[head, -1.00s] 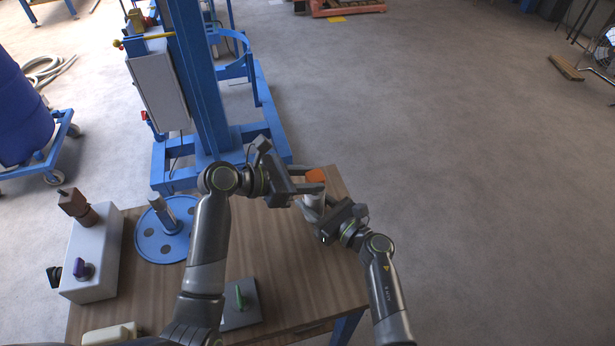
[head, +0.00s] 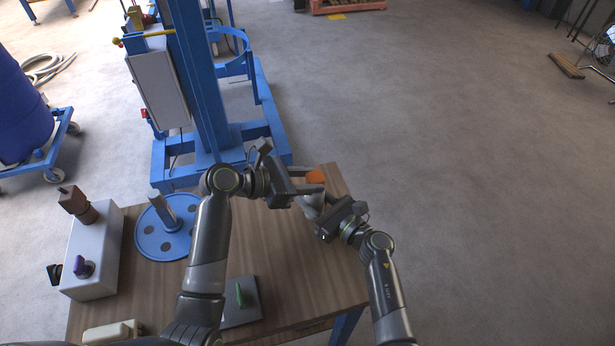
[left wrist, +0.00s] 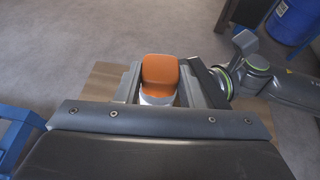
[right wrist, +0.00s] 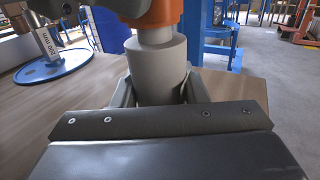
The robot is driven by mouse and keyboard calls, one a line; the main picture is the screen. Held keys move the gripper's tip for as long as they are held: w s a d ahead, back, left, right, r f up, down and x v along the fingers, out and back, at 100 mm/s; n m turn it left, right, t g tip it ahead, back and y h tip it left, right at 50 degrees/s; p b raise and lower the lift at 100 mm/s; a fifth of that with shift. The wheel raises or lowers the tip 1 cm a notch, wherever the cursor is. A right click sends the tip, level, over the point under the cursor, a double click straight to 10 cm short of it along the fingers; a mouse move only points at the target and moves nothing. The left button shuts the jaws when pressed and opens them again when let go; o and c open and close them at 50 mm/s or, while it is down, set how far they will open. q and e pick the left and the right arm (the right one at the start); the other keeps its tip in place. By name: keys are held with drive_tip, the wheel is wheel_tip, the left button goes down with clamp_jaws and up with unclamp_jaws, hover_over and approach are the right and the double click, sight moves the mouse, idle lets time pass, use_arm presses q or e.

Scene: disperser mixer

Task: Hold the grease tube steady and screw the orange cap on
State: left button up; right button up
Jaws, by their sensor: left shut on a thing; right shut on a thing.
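The orange cap (head: 315,176) sits at the top of the white grease tube (head: 312,200), which stands upright over the right end of the table. My left gripper (head: 304,183) is shut on the orange cap. The cap also shows between its fingers in the left wrist view (left wrist: 160,72). My right gripper (head: 318,208) is shut on the tube, lower down. In the right wrist view the tube (right wrist: 156,70) stands between its fingers, with its narrower neck running up to the cap (right wrist: 160,14). The tube's base is hidden.
On the wooden table (head: 290,270) are a blue disc with a shaft (head: 163,245), a grey box with a purple knob (head: 95,262) and a dark plate with a green handle (head: 241,305). The blue mixer frame (head: 205,80) stands behind. The table's middle is clear.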

use_arm(q)
drive_tip(key=shift+f, duration=0.35)
idle(0.5)
drive_tip(key=o, duration=0.4)
drive_tip(key=c, duration=0.4)
drive_tip(key=shift+o, duration=0.2)
drive_tip(key=m+g, duration=0.2)
drive_tip(key=m+g+h, duration=0.1)
drive_tip(key=shift+w+a+g, duration=0.1)
drive_tip(key=shift+w+g, duration=0.2)
drive_tip(key=shift+g, duration=0.1)
drive_tip(key=shift+m, duration=0.3)
drive_tip(key=shift+w+r+m+g, duration=0.1)
drive_tip(key=shift+m+g, duration=0.5)
drive_tip(key=shift+g, duration=0.1)
drive_tip(key=shift+w+m+g, duration=0.15)
drive_tip(key=shift+m+g, duration=0.95)
drive_tip(key=shift+g, duration=0.3)
